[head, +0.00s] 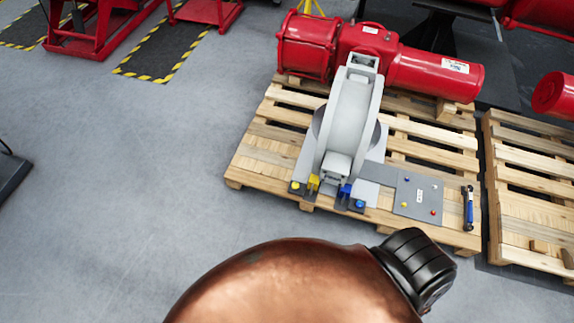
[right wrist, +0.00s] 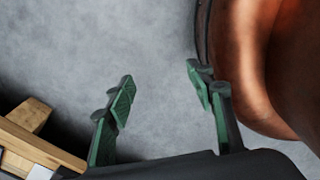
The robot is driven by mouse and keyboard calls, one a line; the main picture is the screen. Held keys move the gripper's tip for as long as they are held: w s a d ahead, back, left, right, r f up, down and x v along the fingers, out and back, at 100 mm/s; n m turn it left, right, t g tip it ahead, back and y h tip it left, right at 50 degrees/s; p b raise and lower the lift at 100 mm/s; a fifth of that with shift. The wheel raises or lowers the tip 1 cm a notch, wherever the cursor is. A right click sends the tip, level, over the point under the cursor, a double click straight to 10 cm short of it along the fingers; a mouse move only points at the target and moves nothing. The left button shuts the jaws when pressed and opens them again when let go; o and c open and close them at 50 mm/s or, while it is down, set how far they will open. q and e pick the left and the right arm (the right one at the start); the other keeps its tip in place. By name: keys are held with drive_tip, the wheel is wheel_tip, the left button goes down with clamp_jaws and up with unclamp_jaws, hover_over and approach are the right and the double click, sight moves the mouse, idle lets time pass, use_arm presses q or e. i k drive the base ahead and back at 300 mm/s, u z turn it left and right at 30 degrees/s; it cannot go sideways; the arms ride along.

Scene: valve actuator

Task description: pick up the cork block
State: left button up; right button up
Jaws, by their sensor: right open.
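A small brown block (head: 538,246) lies on the right-hand wooden pallet near the right edge of the head view. It may be the cork block, but it is too small to be sure. My left gripper is in neither view.
The left pallet (head: 262,150) carries a grey wheel-like fixture (head: 350,115), a grey plate (head: 418,190) with coloured knobs, a blue-handled tool (head: 468,205) and a red valve actuator (head: 430,73). Grey floor (head: 130,180) is clear on the left.

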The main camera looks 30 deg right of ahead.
sight(536, 246)
drive_tip(key=z, duration=3.05)
drive_tip(key=i, duration=0.8)
drive_tip(key=u, duration=0.55)
